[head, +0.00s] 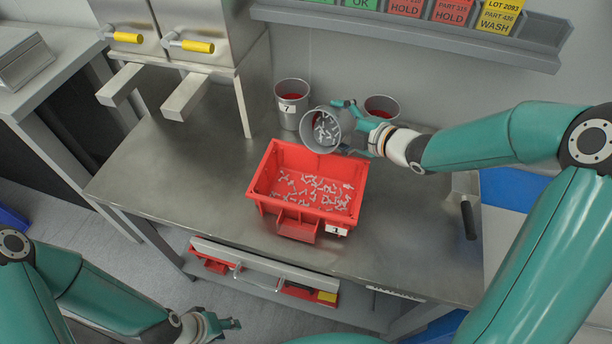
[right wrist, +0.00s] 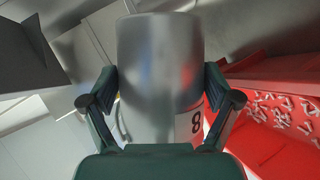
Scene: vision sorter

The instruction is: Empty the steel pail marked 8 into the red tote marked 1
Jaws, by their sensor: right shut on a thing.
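The steel pail marked 8 (head: 313,134) is held tilted above the back right part of the red tote, its mouth toward the front left. Several small grey parts show inside it. My right gripper (head: 347,128) is shut on the pail's side; the right wrist view shows both fingers around the pail (right wrist: 160,75) and its label 8. The red tote marked 1 (head: 263,177) stands on the steel table with many small grey parts spread over its floor; it also shows in the right wrist view (right wrist: 275,70). My left gripper (head: 228,324) is low at the front left, empty, its fingers unclear.
Pail 7 (head: 290,110) with red contents stands behind the tote, and another pail (head: 381,103) with red contents stands behind my right gripper. A scoop-like tool with a dark handle (head: 468,220) lies at the table's right edge. The table's left part (head: 170,190) is clear.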

